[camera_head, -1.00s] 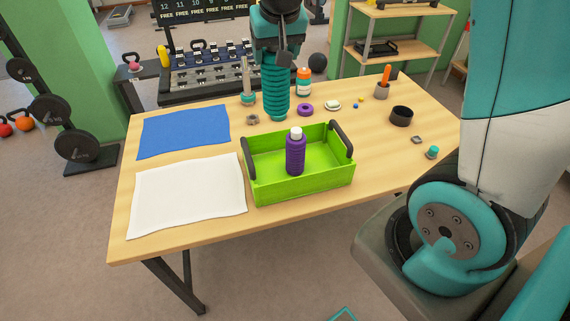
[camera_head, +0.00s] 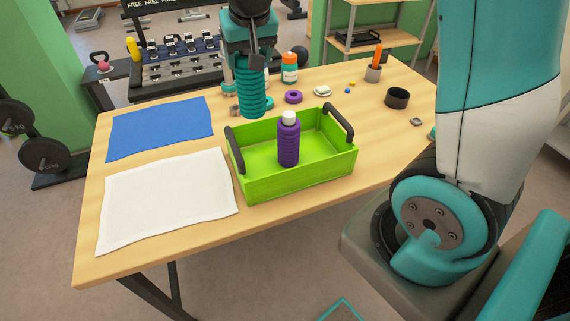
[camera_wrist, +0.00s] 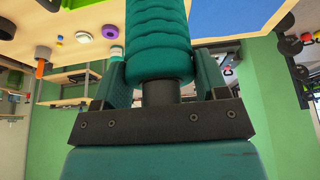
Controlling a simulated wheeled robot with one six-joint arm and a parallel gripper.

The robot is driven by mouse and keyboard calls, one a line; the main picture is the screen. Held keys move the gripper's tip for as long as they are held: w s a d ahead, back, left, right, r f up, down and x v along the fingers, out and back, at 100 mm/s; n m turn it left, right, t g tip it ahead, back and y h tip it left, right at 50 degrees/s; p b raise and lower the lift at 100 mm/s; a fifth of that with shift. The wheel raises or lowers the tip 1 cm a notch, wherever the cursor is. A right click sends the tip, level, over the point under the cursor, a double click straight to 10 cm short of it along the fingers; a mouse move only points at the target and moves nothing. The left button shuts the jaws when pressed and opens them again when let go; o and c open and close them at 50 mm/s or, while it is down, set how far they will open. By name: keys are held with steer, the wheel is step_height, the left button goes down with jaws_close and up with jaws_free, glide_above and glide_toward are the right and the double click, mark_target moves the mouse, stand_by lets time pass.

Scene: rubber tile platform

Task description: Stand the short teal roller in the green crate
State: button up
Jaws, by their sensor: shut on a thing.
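The teal roller (camera_head: 252,97) is ribbed and hangs upright from my gripper (camera_head: 248,66), which is shut on its upper end. In the wrist view the roller (camera_wrist: 158,45) sits between the two fingers (camera_wrist: 160,82). In the head view its lower end shows just behind the back left of the green crate (camera_head: 305,180); its exact height above the table is hard to tell. The crate is open-topped with two dark handles. A purple bottle (camera_head: 289,143) with a white cap stands upright inside it, with bare floor on both sides.
A white cloth (camera_head: 165,200) and a blue cloth (camera_head: 160,130) lie left of the crate. Behind it are an orange bottle (camera_head: 290,70), a purple ring (camera_head: 293,97) and a white item (camera_head: 322,91). A black ring (camera_head: 397,98) and a pen cup (camera_head: 373,74) stand at the right.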

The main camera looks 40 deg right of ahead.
step_height(320, 180, down, 20)
steer(key=p, duration=0.2)
steer(key=shift+p, duration=0.35)
steer(key=shift+f, duration=0.2)
steer(key=o, duration=1)
steer(key=shift+c, duration=0.2)
